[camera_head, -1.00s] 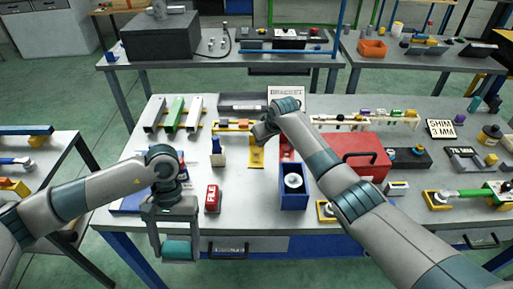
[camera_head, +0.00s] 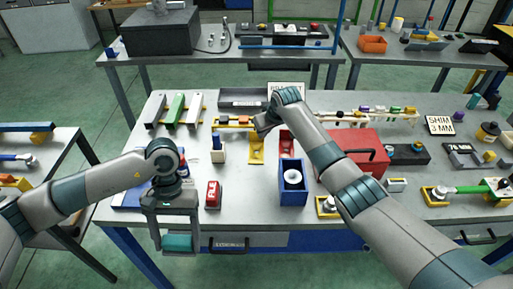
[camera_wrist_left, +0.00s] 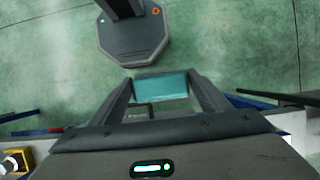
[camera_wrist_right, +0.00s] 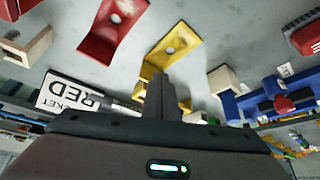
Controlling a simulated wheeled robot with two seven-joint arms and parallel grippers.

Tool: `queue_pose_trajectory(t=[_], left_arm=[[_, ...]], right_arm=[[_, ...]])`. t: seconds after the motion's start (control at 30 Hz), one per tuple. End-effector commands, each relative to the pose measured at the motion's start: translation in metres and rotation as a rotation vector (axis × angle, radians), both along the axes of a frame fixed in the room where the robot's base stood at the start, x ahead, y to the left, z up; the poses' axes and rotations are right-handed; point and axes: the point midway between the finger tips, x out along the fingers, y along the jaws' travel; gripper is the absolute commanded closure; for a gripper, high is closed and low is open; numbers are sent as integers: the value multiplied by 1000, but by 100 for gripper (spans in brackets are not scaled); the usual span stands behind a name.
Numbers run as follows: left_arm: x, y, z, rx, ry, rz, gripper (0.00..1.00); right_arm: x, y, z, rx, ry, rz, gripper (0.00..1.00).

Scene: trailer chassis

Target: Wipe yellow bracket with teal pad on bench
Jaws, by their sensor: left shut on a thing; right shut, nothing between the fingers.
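The yellow bracket (camera_head: 257,148) stands on the bench near its middle, left of a red bracket (camera_head: 286,143). In the right wrist view the yellow bracket (camera_wrist_right: 174,50) is an L-shaped plate with a hole. My right gripper (camera_wrist_right: 161,80) is shut and empty, its fingertips over the bracket's lower end; I cannot tell whether they touch it. The teal pad (camera_head: 178,243) is held by my left gripper (camera_head: 176,240) in front of the bench's front edge. In the left wrist view the pad (camera_wrist_left: 160,86) spans between the fingers, with the floor below.
A blue bin (camera_head: 293,190) with a white roll stands right of centre. A red toolbox (camera_head: 355,152) is behind my right arm. Bare bench top lies between that box and the bin.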

Motion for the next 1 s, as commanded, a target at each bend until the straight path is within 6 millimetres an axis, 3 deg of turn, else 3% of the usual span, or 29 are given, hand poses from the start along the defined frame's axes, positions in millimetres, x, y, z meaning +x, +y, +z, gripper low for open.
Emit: queue_pose_trajectory(t=[0.63,1.0], left_arm=[[0,0,-25,0,0,0,48],[0,0,-27,0,0,0,48]], right_arm=[[-38,-22,79,1,-2,0,100],[-44,-25,92,0,1,0,100]])
